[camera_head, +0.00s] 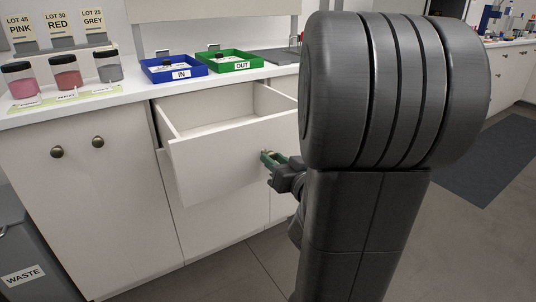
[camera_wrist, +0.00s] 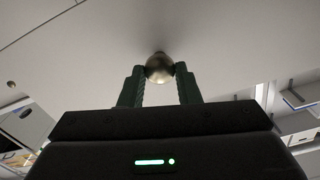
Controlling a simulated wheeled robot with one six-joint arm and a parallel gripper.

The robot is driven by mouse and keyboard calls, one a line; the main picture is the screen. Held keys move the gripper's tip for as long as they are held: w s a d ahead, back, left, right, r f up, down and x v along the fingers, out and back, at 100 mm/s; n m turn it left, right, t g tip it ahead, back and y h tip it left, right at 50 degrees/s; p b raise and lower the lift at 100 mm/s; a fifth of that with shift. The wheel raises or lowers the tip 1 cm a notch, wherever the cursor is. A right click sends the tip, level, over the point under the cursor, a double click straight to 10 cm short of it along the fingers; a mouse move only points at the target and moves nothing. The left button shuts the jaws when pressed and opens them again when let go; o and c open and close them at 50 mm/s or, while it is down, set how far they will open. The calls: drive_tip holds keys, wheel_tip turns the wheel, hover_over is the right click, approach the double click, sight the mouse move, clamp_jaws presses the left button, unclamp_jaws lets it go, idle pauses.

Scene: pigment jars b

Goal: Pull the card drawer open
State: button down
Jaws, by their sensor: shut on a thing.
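The card drawer (camera_head: 225,160) is a white drawer under the counter, and it stands pulled out with its inside showing. The part of the inside that shows looks empty. My gripper (camera_head: 267,157) is at the drawer front and its green fingers are shut on the round brass knob (camera_wrist: 159,68). In the wrist view the fingers (camera_wrist: 160,76) press the knob from both sides. My arm hides the right end of the drawer in the head view.
On the counter (camera_head: 130,92) stand a blue IN tray (camera_head: 174,75), a green OUT tray (camera_head: 236,69), and pink (camera_head: 20,84), red (camera_head: 66,76) and grey (camera_head: 107,69) jars below lot cards. A grey WASTE bin (camera_head: 25,262) stands at the lower left. Floor (camera_head: 235,275) shows below the drawer.

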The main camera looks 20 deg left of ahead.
drive_tip(key=shift+v, duration=1.35)
drive_tip(key=c, duration=1.1)
unclamp_jaws()
drive_tip(key=shift+o, duration=0.2)
